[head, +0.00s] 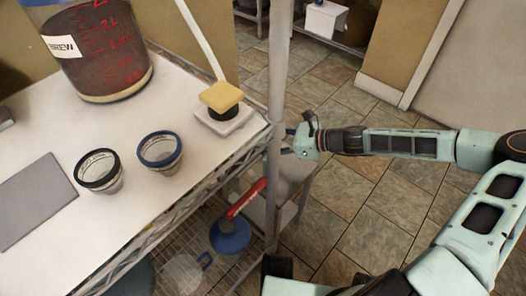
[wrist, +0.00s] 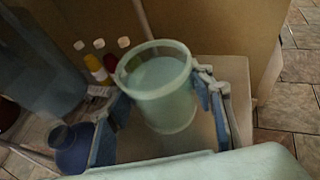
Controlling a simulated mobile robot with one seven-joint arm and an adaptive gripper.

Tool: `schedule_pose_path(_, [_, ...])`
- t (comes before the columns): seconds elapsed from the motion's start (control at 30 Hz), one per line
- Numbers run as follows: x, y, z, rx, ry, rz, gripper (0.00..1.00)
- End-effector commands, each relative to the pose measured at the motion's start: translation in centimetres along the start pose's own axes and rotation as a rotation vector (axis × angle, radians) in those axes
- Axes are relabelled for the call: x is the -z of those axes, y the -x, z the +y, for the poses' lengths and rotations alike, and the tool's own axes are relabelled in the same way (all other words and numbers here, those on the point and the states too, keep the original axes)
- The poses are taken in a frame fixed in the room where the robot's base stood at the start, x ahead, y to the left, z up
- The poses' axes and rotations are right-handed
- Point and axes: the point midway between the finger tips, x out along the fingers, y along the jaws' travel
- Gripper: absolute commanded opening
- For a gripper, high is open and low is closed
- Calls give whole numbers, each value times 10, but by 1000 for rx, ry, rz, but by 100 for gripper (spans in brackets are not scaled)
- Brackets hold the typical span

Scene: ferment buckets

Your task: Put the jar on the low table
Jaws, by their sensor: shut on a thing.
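The jar (wrist: 158,108) is a pale green, see-through open cylinder, upright in the wrist view. My gripper (wrist: 163,92) is shut on it, with one blue-grey finger at each side. Below and behind the jar is a beige flat top, apparently the low table (wrist: 225,70); I cannot tell whether the jar touches it. In the head view the low table (head: 292,172) stands beyond the metal post, partly hidden. My gripper (head: 303,142) reaches over it from the right, and the jar is hidden there by the post and arm.
The metal post (head: 278,80) stands close to my gripper. A blue-based item (head: 230,237) stands below. Red and yellow bottles (wrist: 97,68) are left of the jar.

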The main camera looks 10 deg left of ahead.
Motion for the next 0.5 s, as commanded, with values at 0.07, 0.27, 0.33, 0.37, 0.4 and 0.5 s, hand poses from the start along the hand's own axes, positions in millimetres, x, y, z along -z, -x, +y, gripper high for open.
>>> schedule_pose_path(0.07, [5,-5,-4,-1,1,-3,6])
schedule_pose_path(0.27, [13,-14,-12,-2,1,-3,6])
schedule_pose_path(0.33, [22,-18,-14,-2,-1,-3,6])
schedule_pose_path(0.37, [27,-20,-14,-2,-2,-4,6])
schedule_pose_path(0.4, [33,-22,-14,-1,-2,-4,6])
schedule_pose_path(0.5, [41,-26,-13,-2,1,-3,6])
